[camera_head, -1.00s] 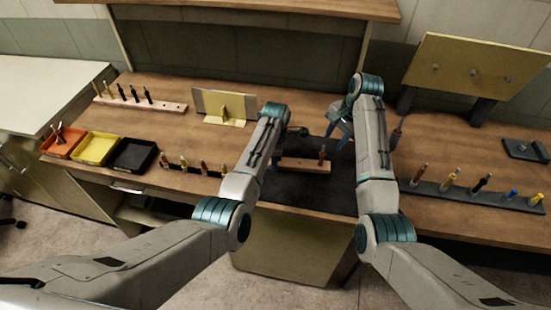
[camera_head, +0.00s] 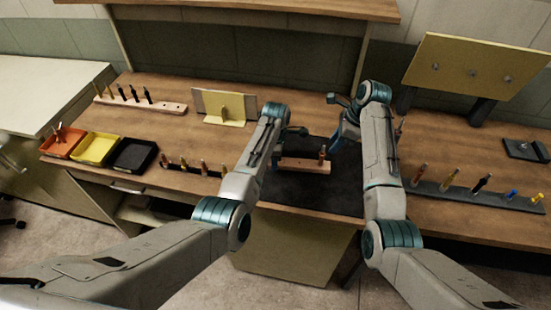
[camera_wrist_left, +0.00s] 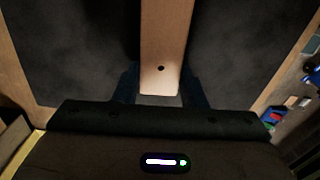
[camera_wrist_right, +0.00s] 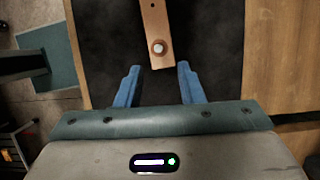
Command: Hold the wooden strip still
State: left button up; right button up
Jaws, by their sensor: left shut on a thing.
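The wooden strip (camera_head: 305,166) lies on the dark mat (camera_head: 315,192) in the head view. One copper-coloured peg (camera_head: 322,153) stands upright near its right end. My left gripper (camera_wrist_left: 160,92) is shut on the strip's left end; in the head view my own arm mostly hides this grip. In the right wrist view my right gripper (camera_wrist_right: 160,86) is open, its blue fingers apart. The strip's right end (camera_wrist_right: 157,62) lies just ahead of and between its fingertips, with a pale round peg top (camera_wrist_right: 158,47) on it. A small hole shows in the strip in both wrist views.
Orange (camera_head: 62,143), yellow (camera_head: 95,148) and black (camera_head: 134,155) trays stand at the left. A wooden rack of pegs (camera_head: 140,104) and a yellow bracket (camera_head: 225,110) stand behind. A dark rack of coloured tools (camera_head: 475,196) is at the right.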

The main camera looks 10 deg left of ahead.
aim_at(325, 154)
jog(key=shift+x, duration=3.3)
jog(key=shift+c, duration=0.4)
grip_shut()
